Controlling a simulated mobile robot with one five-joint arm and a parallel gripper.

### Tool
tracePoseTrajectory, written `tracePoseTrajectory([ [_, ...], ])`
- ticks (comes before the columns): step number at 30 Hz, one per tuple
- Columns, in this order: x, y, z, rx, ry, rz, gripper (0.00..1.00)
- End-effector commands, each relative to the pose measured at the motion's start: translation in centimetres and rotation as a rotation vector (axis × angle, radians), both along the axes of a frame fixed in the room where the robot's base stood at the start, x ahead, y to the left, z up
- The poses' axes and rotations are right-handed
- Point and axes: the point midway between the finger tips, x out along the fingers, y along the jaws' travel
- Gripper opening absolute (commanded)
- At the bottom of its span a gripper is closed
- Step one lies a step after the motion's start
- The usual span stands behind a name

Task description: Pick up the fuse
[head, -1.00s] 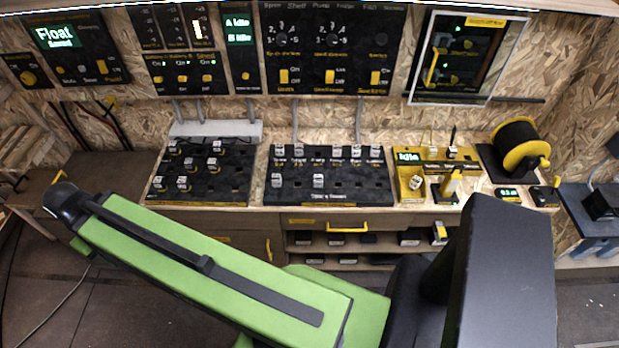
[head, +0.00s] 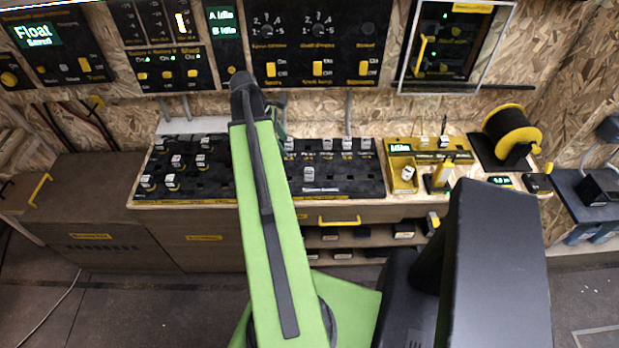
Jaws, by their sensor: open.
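A small pale piece (head: 407,172), perhaps the fuse, sits in a compartment of the yellow tester (head: 402,150) on the right half of the bench. Several small white-topped plugs stand in the left black board (head: 215,185) and the middle black board (head: 345,187). They are too small to tell whether any of them is a fuse. My green arm rises through the middle of the view and covers the gap between the two boards. I cannot make out my gripper; a bit of green and dark arm shows just right of the arm's top.
A black and yellow reel (head: 508,130) stands on the bench's right end. Control panels (head: 315,40) and a framed clear door (head: 455,45) are on the wall behind. A drawer with a yellow handle (head: 338,222) and open shelves are below.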

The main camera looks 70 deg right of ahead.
Motion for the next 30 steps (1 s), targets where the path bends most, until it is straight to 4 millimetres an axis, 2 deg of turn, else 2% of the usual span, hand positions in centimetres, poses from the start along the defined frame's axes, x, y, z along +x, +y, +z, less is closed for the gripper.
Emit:
tracePoseTrajectory([
  [1,-1.5,-1.0,0.0,0.008,0.014,0.003,0.56],
  [3,-2.6,-1.6,0.0,0.015,0.024,0.010,0.56],
  [7,-3.0,-1.7,-0.1,0.018,0.028,0.016,0.56],
  [10,-3.1,-1.7,-0.9,0.017,0.027,0.015,0.56],
  [14,-3.8,-2.0,-3.2,0.016,0.027,0.013,0.56],
  [24,-6.4,-3.0,-10.4,0.016,0.026,0.013,0.56],
  [27,-7.0,-3.2,-11.5,0.017,0.026,0.012,0.56],
  [30,-7.2,-3.3,-11.5,0.017,0.026,0.013,0.56],
])
